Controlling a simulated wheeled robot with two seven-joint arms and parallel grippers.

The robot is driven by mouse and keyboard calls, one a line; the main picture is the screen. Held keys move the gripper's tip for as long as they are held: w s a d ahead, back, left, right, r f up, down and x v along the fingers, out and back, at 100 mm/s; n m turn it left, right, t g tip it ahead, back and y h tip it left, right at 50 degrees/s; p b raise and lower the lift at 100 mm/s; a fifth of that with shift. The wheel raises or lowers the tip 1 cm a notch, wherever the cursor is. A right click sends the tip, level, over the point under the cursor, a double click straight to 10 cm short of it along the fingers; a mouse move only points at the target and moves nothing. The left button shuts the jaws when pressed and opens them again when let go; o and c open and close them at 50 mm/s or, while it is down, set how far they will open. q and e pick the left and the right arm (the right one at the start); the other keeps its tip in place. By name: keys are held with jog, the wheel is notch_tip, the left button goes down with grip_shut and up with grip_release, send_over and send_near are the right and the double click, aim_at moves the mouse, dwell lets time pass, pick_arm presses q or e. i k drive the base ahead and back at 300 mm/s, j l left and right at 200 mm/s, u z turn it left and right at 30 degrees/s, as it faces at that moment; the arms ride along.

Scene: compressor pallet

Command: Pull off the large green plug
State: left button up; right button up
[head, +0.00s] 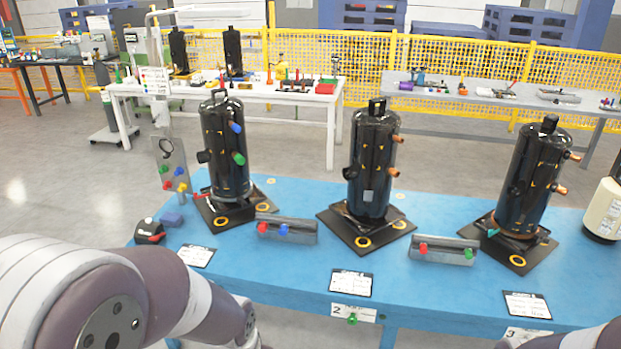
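A large green plug (239,159) sits on the right side of the left black compressor (222,140), below a blue plug (236,127). The compressor stands upright on a dark square base on the blue table. My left arm crosses the lower left of the head view, but its gripper is out of sight below the picture edge. Only a bit of my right arm shows at the lower right corner, and its gripper is not visible. Nothing is touching the green plug.
Two more black compressors, a middle one (373,160) and a right one (531,180), stand on the blue table (300,200). A plug panel (172,165) stands at the left.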

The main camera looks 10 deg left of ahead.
aim_at(239, 158)
jog(key=i+u, duration=0.35)
jog(key=i, duration=0.5)
jog(key=i+l+u, duration=0.15)
jog(key=i+u, duration=0.15)
jog(key=i, duration=0.5)
